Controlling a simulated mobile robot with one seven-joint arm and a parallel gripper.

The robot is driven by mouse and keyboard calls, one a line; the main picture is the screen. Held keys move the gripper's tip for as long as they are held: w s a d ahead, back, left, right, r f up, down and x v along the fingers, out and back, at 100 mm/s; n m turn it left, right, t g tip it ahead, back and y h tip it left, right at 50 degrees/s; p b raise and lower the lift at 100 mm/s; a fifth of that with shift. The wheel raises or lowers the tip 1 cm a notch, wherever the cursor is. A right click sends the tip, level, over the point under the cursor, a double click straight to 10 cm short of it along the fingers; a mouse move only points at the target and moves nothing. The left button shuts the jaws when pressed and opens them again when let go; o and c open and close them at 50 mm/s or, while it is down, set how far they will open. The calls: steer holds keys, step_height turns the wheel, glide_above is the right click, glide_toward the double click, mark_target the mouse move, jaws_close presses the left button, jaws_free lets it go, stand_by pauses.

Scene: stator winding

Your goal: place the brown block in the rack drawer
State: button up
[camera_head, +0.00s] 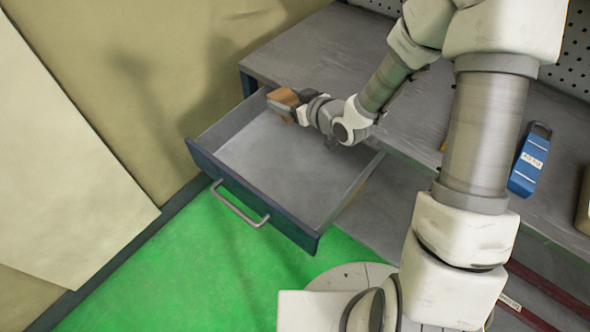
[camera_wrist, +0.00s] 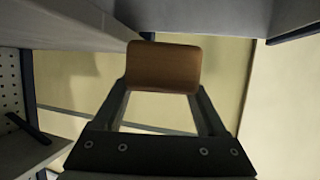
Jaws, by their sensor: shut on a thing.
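The brown block (camera_head: 283,101) is held in my gripper (camera_head: 288,106) at the far left part of the open drawer in the head view. In the wrist view the brown block (camera_wrist: 164,66) sits between the two fingertips of my gripper (camera_wrist: 163,88), which are shut on it. The rack drawer (camera_head: 285,165) is pulled out, with a blue front, a grey handle and a bare grey floor. The block is over or within the drawer's back left corner; its exact height above the floor cannot be told.
A grey worktop (camera_head: 316,46) lies behind and right of the drawer. A blue padlock-shaped object (camera_head: 530,160) rests on it at the right. A beige wall (camera_head: 150,70) stands close to the drawer's left. Green floor (camera_head: 200,270) lies in front.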

mark_target(272, 153)
steer(key=a+f+n+b, duration=0.1)
steer(key=f+b, duration=0.1)
steer(key=f, duration=0.3)
steer(key=s+a+f+g+y+b, duration=0.1)
steer(key=a+f+b, duration=0.1)
steer(key=f, duration=0.3)
steer(key=a+f+n+g+y+b, duration=0.1)
steer(key=f+b, duration=0.3)
steer(key=f, duration=0.1)
steer(key=shift+s+a+f+n, duration=0.1)
steer(key=shift+s+a+n, duration=0.2)
steer(key=shift+s, duration=0.1)
steer(key=shift+b, duration=0.35)
steer(key=shift+f, duration=0.25)
steer(key=o, duration=1.5)
steer(key=shift+r, duration=0.1)
